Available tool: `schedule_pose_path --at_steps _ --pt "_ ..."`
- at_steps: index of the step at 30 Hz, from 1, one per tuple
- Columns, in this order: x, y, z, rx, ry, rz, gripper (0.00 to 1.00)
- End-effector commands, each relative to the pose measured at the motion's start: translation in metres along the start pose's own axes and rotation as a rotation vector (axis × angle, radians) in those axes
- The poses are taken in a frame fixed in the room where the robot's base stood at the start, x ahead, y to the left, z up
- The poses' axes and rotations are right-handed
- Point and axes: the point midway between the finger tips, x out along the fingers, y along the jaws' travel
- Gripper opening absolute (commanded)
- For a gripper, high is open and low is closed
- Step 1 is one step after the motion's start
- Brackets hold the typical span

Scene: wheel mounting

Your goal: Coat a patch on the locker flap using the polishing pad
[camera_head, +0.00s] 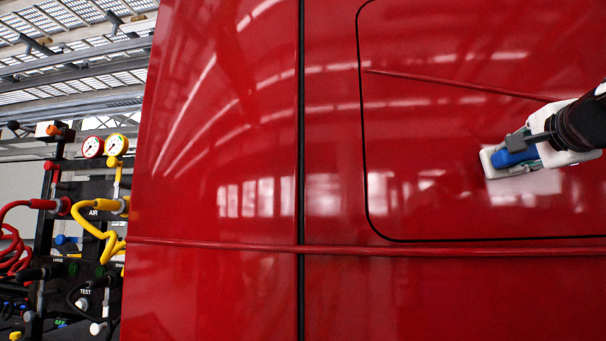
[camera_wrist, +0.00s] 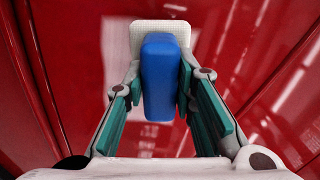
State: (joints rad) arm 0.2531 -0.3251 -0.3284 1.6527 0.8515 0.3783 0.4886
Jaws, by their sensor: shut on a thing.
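The polishing pad has a blue grip block (camera_wrist: 160,80) on a white pad face (camera_wrist: 150,32). My gripper (camera_wrist: 160,95) is shut on the blue block, with a green-lined finger on each side. In the head view my gripper (camera_head: 530,148) reaches in from the right edge, and the pad (camera_head: 489,163) is against or very close to the red locker flap (camera_head: 430,140). A whitish patch (camera_head: 535,186) shows on the flap just below the pad; I cannot tell whether it is coating or a reflection. Contact between pad and flap is hard to see.
A dark seam outlines the flap, with a red ridge (camera_head: 450,84) across it and a red trim strip (camera_head: 220,244) below. A dark vertical seam (camera_head: 300,120) divides the body panel. At the left stands a rack with gauges (camera_head: 116,144) and red and yellow hoses.

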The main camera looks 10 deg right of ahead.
Motion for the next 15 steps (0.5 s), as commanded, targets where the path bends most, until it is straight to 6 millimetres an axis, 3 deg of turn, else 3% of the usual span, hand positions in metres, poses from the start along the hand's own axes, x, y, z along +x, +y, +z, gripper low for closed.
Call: schedule_pose_path --at_steps 15 --pt "-0.002 0.005 -0.032 0.000 0.000 0.000 0.02"
